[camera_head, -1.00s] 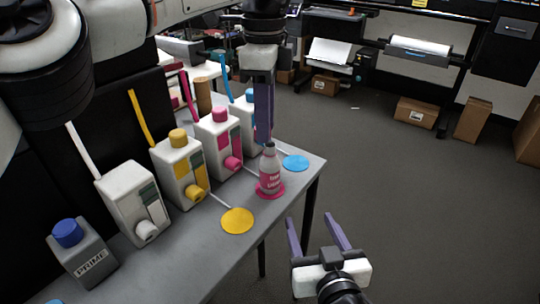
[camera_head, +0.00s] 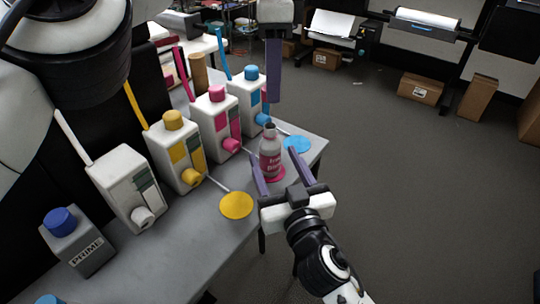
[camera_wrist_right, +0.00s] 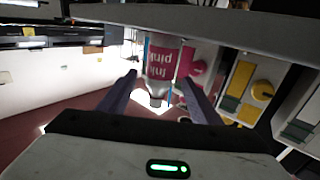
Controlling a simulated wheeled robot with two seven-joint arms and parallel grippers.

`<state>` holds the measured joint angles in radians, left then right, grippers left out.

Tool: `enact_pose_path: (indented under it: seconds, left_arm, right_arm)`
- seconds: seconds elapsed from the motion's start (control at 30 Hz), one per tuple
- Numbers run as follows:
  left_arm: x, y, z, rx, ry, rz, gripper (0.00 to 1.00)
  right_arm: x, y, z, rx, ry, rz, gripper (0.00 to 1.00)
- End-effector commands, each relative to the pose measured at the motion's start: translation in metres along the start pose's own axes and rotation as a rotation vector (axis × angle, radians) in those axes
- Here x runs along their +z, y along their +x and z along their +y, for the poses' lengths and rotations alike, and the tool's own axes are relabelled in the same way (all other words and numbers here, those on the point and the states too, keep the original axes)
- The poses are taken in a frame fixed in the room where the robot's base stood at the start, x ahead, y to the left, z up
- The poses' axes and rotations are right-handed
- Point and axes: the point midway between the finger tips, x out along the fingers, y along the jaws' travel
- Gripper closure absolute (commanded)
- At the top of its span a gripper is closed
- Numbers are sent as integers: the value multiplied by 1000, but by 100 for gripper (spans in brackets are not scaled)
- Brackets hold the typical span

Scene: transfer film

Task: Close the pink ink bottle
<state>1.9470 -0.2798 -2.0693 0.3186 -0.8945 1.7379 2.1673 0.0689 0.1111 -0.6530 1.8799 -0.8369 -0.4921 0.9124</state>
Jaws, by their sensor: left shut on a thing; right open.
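The pink ink bottle (camera_head: 270,163), grey at the shoulder with a pink label, stands upright on a pink disc (camera_head: 280,176) near the table edge. Its neck top looks dark and bare. In the right wrist view the bottle (camera_wrist_right: 160,62) appears upside down between the fingers. My right gripper (camera_head: 271,156) is open, one finger to each side of the bottle, with no clear contact. My left gripper (camera_head: 273,98) is above and behind the bottle, fingers pointing down. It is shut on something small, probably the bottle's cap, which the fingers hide.
White ink tanks, yellow (camera_head: 174,155), pink (camera_head: 215,122) and blue (camera_head: 249,98), line the table left of the bottle. A yellow disc (camera_head: 236,206) and a blue disc (camera_head: 296,143) lie on the table. A grey PRIME container (camera_head: 77,243) stands front left. Open floor lies right.

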Motion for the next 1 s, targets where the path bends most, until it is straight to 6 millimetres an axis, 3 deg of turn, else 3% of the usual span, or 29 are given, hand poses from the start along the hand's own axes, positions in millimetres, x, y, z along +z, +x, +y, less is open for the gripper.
enact_pose_path:
  seconds: [0.2,0.4,0.6,0.9,1.0]
  left_arm:
    - [0,0,0,0,1,0,100]
    - [0,0,0,0,1,0,100]
    - [0,0,0,0,1,0,100]
    - [0,0,0,0,1,0,100]
    - [0,0,0,0,1,0,100]
  right_arm:
    - [-1,45,0,1,-2,2,42]
    - [0,74,0,1,-2,0,42]
    - [0,87,0,0,0,0,42]
    - [0,88,0,0,0,-1,42]
    - [0,88,0,1,0,-1,57]
